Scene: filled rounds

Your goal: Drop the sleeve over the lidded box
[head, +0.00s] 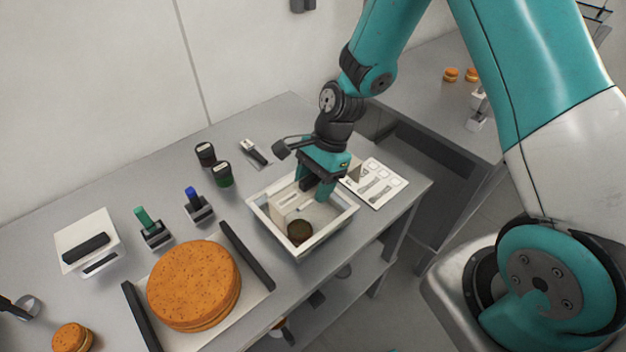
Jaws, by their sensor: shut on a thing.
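My gripper (317,191) points down inside a pale open tray (334,232) on the grey bench. It is shut on a pale cream boxy piece (287,206), which looks like the sleeve and has a darker slot or marking on its top face. The fingers cover its right end. I cannot tell whether the piece touches the tray floor. A dark round thing (300,231) sits at the tray's near side, against the cream piece. I cannot make out the lidded box for certain; it may be hidden behind the fingers or under the cream piece.
A printed sheet (383,184) lies right of the tray. Black-topped jars (222,175), a blue-handled stamp (198,206) and a green-handled stamp (152,229) stand left. A large orange cake (194,285) lies on a board nearer, with dark side bars. The bench's front edge is close to the tray.

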